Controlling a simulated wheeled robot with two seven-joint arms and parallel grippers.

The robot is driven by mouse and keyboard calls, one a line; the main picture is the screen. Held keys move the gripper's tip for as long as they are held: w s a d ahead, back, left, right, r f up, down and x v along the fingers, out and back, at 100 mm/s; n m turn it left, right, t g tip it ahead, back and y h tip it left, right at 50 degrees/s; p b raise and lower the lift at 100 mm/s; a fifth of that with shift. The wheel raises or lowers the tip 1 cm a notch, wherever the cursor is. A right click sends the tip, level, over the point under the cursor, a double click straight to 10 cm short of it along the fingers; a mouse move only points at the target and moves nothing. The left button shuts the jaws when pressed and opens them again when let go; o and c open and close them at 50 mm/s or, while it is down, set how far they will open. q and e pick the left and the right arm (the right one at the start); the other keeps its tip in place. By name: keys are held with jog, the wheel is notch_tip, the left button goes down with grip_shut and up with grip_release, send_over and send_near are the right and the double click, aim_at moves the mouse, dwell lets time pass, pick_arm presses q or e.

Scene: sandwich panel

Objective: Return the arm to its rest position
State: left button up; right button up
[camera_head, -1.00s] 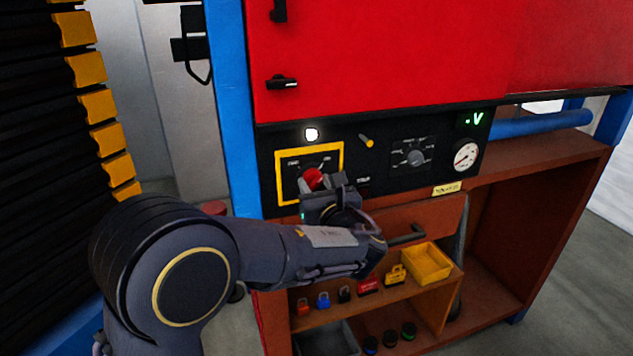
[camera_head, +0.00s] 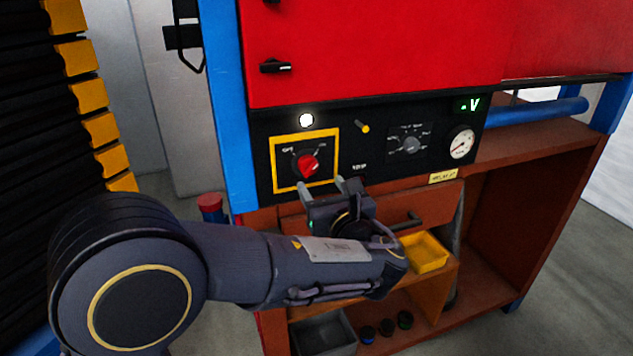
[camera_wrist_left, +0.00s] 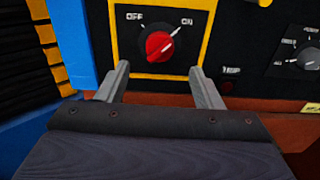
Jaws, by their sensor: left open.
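My left gripper (camera_head: 322,185) is open and empty, in front of the lower edge of the black control panel (camera_head: 377,150). The red rotary knob (camera_head: 307,166) sits inside a yellow frame, just above and beyond the fingertips. In the left wrist view the knob (camera_wrist_left: 158,46) shows between and beyond the two open fingers (camera_wrist_left: 160,70), apart from them. Its white pointer aims up and right at the ON mark. My left arm reaches in from the lower left. My right gripper is in neither view.
A drawer handle (camera_head: 402,222) juts out beside my wrist. Below are a yellow bin (camera_head: 427,252), a grey tray (camera_head: 325,334) and several small dark round parts. A blue post (camera_head: 228,110) and a red-topped blue item (camera_head: 210,207) stand left. A lit white lamp (camera_head: 306,120) is above the knob.

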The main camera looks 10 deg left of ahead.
pick_arm(q)
jog(key=shift+s+d, duration=0.25)
jog(key=shift+s, duration=0.2)
jog(key=s+a+f+n+g+h, duration=0.4)
jog(key=s+a+f+n+g, duration=0.75)
jog(key=a, duration=0.55)
jog(key=s+d+f+n+t+h, duration=0.1)
jog(key=s+d+n+h, duration=0.3)
jog(key=s+n, duration=0.4)
jog(key=s+d+f+n+t+h, duration=0.1)
jog(key=s+d+n+h, duration=0.3)
jog(key=s+n, duration=0.5)
jog(key=f+n+h, duration=0.1)
jog(key=n, duration=0.1)
jog(key=shift+s+d+f+n+h, duration=0.15)
jog(key=shift+s+d+n+h, duration=0.1)
jog(key=shift+d+n+h, duration=0.15)
